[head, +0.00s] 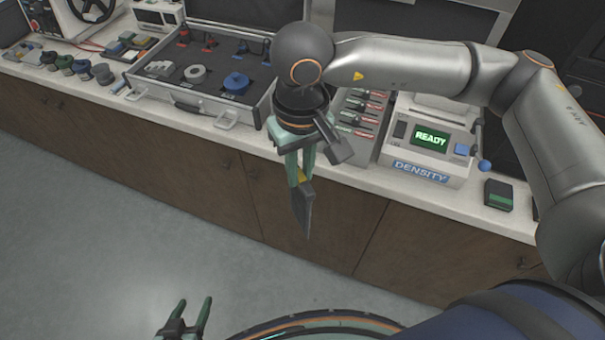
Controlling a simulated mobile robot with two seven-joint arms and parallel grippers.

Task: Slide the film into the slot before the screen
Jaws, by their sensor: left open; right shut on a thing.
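My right gripper (299,178) is shut on a thin dark flat piece, which looks like the film (303,210). The film hangs down, slightly tilted, in front of the counter's edge, with a small yellow patch at its top. The density device (425,172) stands on the counter to the right of this gripper, its green-lit screen (431,138) reading READY. I cannot make out the slot before the screen; the film is clear of the device. My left gripper (190,312) is open and empty, low at the picture's bottom, away from the counter.
An open case (150,92) with tape rolls and tools lies on the counter to the left. A panel of red and green labelled switches (357,112) stands left of the device. A small dark box (498,195) lies to its right. The floor in front is clear.

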